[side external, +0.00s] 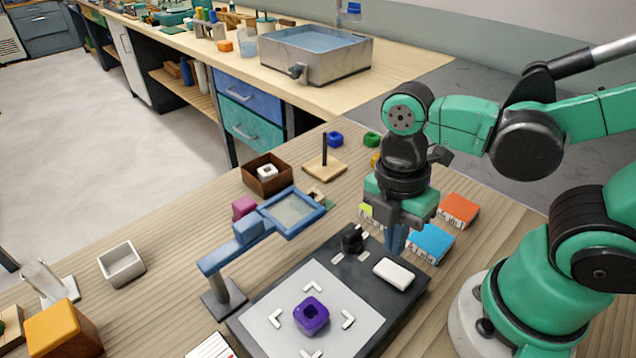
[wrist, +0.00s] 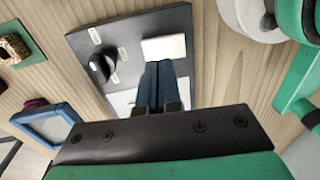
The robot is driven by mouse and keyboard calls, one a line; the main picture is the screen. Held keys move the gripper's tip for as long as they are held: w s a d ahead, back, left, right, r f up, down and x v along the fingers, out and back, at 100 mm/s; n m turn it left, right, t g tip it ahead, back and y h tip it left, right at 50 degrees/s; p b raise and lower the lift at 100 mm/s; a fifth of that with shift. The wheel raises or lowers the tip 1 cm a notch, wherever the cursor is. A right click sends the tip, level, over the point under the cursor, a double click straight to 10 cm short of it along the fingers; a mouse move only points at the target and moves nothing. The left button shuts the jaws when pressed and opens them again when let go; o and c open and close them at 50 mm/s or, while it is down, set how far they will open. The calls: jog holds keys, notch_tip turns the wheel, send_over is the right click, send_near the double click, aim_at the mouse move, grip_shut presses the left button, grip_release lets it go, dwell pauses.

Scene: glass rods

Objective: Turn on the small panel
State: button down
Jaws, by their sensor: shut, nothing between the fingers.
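The small panel (side external: 412,293) is a dark board lying on the wooden table. It bears a pale plate (side external: 273,303), a black knob (side external: 353,238) and a white rectangular switch piece (side external: 394,273). In the wrist view the knob (wrist: 102,66) sits left of the white piece (wrist: 164,48), with small labels around it. A purple block (side external: 311,316) with a hollow stands on the pale plate between white corner marks. My gripper (side external: 395,252) is shut and empty, its blue fingers pointing down beside the white piece. In the wrist view its fingertips (wrist: 164,65) overlap that piece's near edge; contact cannot be told.
A blue-framed magnifier (side external: 292,212) on a stand leans over the panel's left side. Blue (side external: 431,244) and orange (side external: 459,210) boxes lie behind my gripper. A brown box (side external: 267,175), a peg stand (side external: 324,165) and a white tray (side external: 121,264) stand farther left.

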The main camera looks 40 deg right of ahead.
aim_at(402, 277)
notch_tip(402, 277, up, 10)
jog(key=w, duration=0.1)
jog(key=shift+w+r, duration=0.2)
jog(key=shift+w, duration=0.1)
jog(key=shift+s+g, duration=0.3)
jog(key=shift+s, duration=0.4)
jog(key=f, duration=0.4)
jog(key=s+f, duration=0.1)
jog(key=f, duration=0.3)
jog(key=s+f, duration=0.1)
jog(key=f, duration=0.4)
jog(key=shift+s+f, duration=0.1)
jog(key=shift+f, duration=0.35)
